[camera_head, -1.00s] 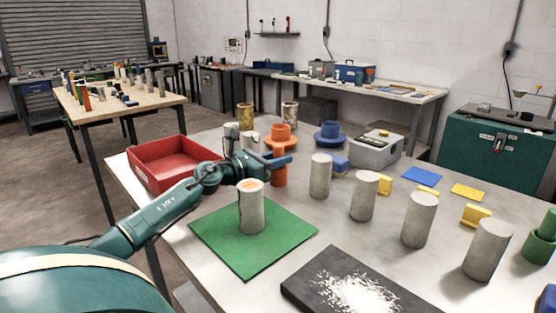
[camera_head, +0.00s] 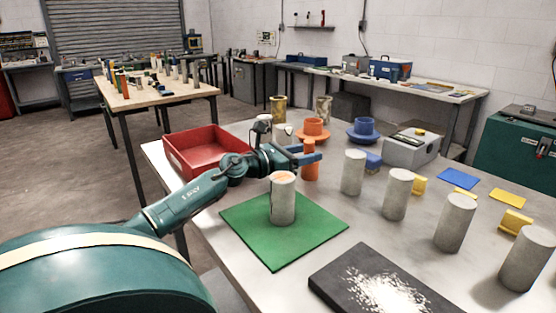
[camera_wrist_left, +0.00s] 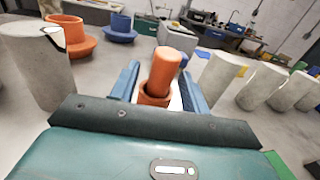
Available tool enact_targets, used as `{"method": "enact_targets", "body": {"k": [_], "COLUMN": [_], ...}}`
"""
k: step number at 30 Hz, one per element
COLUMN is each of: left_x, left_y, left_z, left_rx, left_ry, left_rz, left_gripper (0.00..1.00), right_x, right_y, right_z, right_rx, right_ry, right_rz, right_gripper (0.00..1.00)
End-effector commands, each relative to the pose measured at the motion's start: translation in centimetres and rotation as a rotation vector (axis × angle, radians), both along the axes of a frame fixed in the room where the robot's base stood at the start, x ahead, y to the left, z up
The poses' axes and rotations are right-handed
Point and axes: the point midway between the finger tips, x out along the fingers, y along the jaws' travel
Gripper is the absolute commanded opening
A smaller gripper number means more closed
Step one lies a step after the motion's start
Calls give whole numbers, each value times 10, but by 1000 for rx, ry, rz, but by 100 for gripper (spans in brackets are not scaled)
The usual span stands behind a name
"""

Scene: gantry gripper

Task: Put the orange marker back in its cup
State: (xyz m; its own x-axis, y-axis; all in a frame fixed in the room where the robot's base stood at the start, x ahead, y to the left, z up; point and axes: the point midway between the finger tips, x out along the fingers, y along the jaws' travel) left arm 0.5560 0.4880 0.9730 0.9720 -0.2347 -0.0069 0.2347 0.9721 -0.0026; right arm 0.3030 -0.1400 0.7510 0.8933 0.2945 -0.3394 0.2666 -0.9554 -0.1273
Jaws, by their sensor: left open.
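The orange marker (camera_head: 309,172) stands on the table, partly hidden behind the fingers of my left gripper (camera_head: 307,154). In the left wrist view the marker (camera_wrist_left: 163,70) rises between the two blue fingers of the gripper (camera_wrist_left: 163,82), with a wider orange part at its near end. The fingers are open, with a gap on each side of it. An orange cup (camera_head: 313,128) with a wide foot stands behind it; it also shows in the left wrist view (camera_wrist_left: 70,42). My right gripper is not in view.
A grey cylinder (camera_head: 283,203) with an orange-tinted top stands on a green mat (camera_head: 250,225) in front. A red tray (camera_head: 190,150) is left. A blue cup (camera_head: 365,128) and grey box (camera_head: 410,150) stand behind. Several grey cylinders line the right side.

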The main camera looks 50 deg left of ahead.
Motion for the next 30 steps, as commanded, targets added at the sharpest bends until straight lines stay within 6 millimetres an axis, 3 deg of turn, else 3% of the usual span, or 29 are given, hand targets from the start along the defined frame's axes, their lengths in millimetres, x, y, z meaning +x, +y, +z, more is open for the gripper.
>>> {"method": "enact_targets", "body": {"k": [18, 30], "left_x": [-87, -100], "left_y": [20, 24], "left_z": [1, 2], "left_rx": [0, 3], "left_ry": [1, -1], "left_rz": [-2, -2], "left_gripper": [46, 46], "right_x": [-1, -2], "right_y": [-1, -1], "right_z": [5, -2], "right_rx": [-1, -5], "right_ry": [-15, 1], "right_rz": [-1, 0], "right_gripper": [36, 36]}}
